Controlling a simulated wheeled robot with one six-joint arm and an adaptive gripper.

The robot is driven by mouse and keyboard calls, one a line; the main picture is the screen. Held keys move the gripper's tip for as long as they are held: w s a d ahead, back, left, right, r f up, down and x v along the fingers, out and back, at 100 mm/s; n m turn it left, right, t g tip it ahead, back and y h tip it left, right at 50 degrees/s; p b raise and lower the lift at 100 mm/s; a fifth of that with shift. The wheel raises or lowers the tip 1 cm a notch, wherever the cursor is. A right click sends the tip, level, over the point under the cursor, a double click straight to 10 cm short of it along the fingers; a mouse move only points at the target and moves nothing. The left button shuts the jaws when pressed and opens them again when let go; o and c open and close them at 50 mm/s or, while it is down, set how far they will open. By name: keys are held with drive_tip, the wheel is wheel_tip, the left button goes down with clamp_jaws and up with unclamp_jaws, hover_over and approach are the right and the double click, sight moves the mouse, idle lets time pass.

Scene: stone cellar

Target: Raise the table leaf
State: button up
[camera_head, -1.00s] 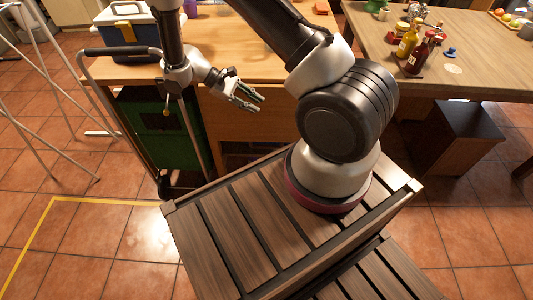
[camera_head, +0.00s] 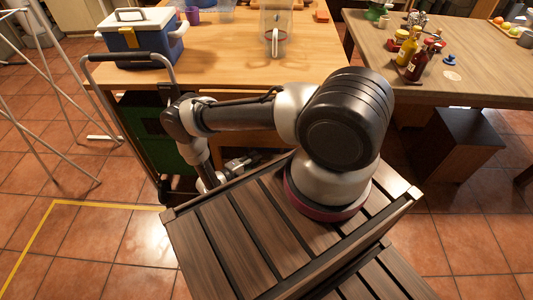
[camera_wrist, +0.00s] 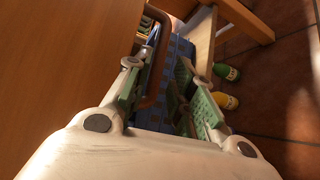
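The table leaf (camera_head: 247,139) hangs down at the front of the wooden table (camera_head: 240,62); my arm covers much of it in the head view. In the wrist view a broad wooden panel, apparently the leaf (camera_wrist: 60,65), fills the left side. My gripper (camera_head: 240,163) is low by the leaf's lower part, partly hidden by my own body. In the wrist view my gripper (camera_wrist: 168,92) has its two green-padded fingers spread apart. A brown curved bar (camera_wrist: 158,55) shows between or just beyond them; whether they touch it I cannot tell.
A blue basket (camera_wrist: 180,55) and two bottles (camera_wrist: 227,72) are low down beyond the fingers. A cart with a dark handle (camera_head: 120,57) stands left of the leaf. A cooler (camera_head: 140,35) and a clear pitcher (camera_head: 275,30) stand on the table.

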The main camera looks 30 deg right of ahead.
sight(265, 153)
drive_tip(key=x, duration=0.7)
drive_tip(key=shift+d, duration=0.25)
drive_tip(key=shift+c, duration=0.2)
clamp_jaws()
